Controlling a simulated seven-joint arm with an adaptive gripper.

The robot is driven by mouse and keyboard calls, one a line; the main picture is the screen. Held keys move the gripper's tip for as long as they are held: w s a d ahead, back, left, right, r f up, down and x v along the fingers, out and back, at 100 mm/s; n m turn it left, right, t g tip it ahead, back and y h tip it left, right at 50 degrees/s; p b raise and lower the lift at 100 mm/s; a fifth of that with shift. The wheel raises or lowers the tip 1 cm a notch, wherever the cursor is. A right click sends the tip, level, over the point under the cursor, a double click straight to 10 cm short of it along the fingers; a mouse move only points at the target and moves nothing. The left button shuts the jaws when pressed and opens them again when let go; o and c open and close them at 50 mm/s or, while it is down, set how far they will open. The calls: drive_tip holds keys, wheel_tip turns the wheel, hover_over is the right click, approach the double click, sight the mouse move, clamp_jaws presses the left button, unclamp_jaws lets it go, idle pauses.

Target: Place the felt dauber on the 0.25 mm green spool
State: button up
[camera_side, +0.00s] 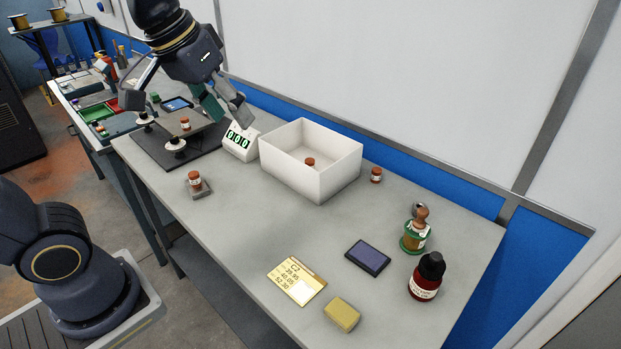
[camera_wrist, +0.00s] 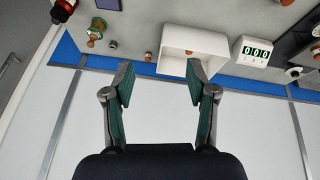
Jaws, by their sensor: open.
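The wrist view shows the spool (camera_wrist: 99,23) and dauber (camera_wrist: 91,43) at upper left. My gripper (camera_side: 224,112) is high over the display end of the bench, far left of the spool. In the wrist view my gripper (camera_wrist: 160,80) is open, with nothing between its fingers.
A white open box (camera_side: 338,183) holds a small orange-brown piece. A dark bottle (camera_side: 425,278), blue-black pad (camera_side: 368,257), yellow block (camera_side: 342,314) and gold card (camera_side: 297,281) lie near the spool.

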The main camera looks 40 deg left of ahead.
drive_tip(key=s+a+f+m, duration=0.2)
drive_tip(key=s+f, duration=0.3)
drive_tip(key=s, duration=0.2)
drive_tip(key=shift+s+t+y, duration=0.3)
drive_tip(key=shift+s+t, duration=0.05)
drive_tip(key=shift+t, duration=0.05)
drive_tip(key=shift+a, duration=0.1)
idle(0.5)
